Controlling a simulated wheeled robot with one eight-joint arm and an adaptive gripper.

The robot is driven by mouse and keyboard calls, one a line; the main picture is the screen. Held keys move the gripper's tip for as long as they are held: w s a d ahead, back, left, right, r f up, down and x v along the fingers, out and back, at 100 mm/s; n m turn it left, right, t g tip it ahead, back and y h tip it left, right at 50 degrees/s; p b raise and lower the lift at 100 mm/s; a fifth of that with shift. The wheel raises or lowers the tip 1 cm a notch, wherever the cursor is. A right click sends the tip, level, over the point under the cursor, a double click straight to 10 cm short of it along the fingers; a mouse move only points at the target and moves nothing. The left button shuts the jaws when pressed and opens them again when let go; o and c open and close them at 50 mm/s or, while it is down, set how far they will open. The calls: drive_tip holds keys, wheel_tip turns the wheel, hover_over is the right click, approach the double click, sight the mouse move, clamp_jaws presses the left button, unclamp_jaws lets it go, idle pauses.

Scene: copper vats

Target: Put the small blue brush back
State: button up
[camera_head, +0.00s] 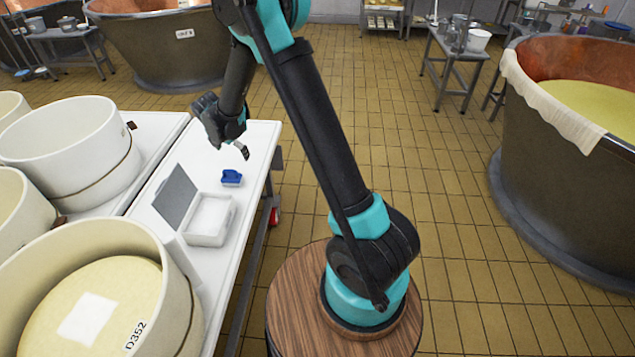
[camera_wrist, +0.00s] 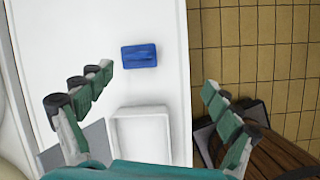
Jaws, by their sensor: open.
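The small blue brush (camera_head: 232,178) lies on the white table top, just behind an open white box. In the wrist view the blue brush (camera_wrist: 139,56) lies between the lines of my fingers, beyond their tips and nearer the left finger. My gripper (camera_head: 231,148) is above the table, behind the brush and apart from it. In the wrist view my gripper (camera_wrist: 158,80) is open and empty, its fingers spread wide. The white box (camera_head: 211,219) has its grey lid (camera_head: 175,197) folded open to the left. The box looks empty in both views.
Large white round moulds (camera_head: 72,150) crowd the left side, one with a labelled cheese inside at the front. The table top (camera_head: 262,140) is bare around the brush. Copper vats stand at the back left (camera_head: 160,50) and right (camera_head: 560,150).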

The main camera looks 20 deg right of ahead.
drive_tip(key=s+d+r+m, duration=0.5)
drive_tip(key=s+d+m, duration=0.2)
drive_tip(key=d, duration=0.2)
drive_tip(key=s+d+r+m, duration=0.4)
drive_tip(key=s+d+m, duration=0.3)
drive_tip(key=d, duration=0.2)
drive_tip(key=s+d+m, duration=0.4)
drive_tip(key=s+m, duration=0.3)
drive_tip(key=s, duration=0.2)
drive_tip(key=s+d+f+m+y, duration=0.1)
drive_tip(key=s+d+m, duration=0.2)
drive_tip(key=s+m, duration=0.4)
drive_tip(key=shift+s+d+f+m, duration=0.3)
drive_tip(key=shift+s+d, duration=0.05)
drive_tip(key=shift+s, duration=0.75)
drive_tip(key=shift+c, duration=0.6)
